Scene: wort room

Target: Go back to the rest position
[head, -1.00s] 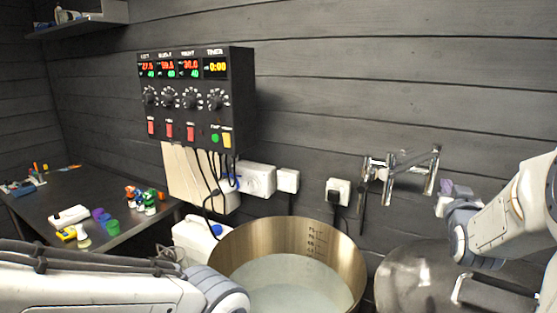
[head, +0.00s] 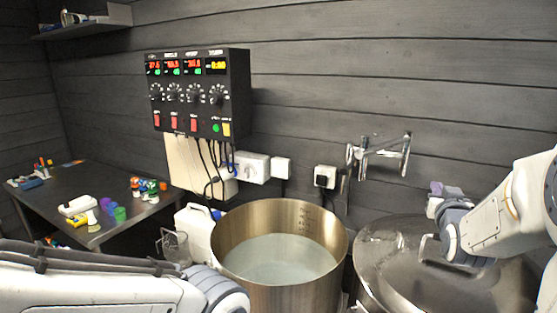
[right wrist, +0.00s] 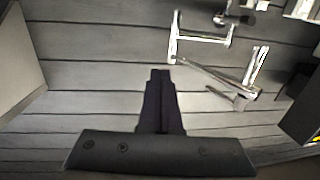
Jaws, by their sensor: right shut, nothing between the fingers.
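My right arm comes in from the right in the head view. My right gripper (head: 435,188) is shut and empty, up in front of the dark plank wall and above the lidded vessel. In the right wrist view its two dark fingers (right wrist: 160,76) lie together, with only the wall and chrome tap pipes beyond them. My left arm crosses the lower left of the head view; its gripper is out of the picture.
An open steel kettle (head: 226,232) of cloudy liquid stands at centre, a lidded steel vessel (head: 395,258) right of it. Chrome pipes (head: 380,153) and a control box (head: 198,100) are on the wall. A dark table (head: 110,178) with small items stands left.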

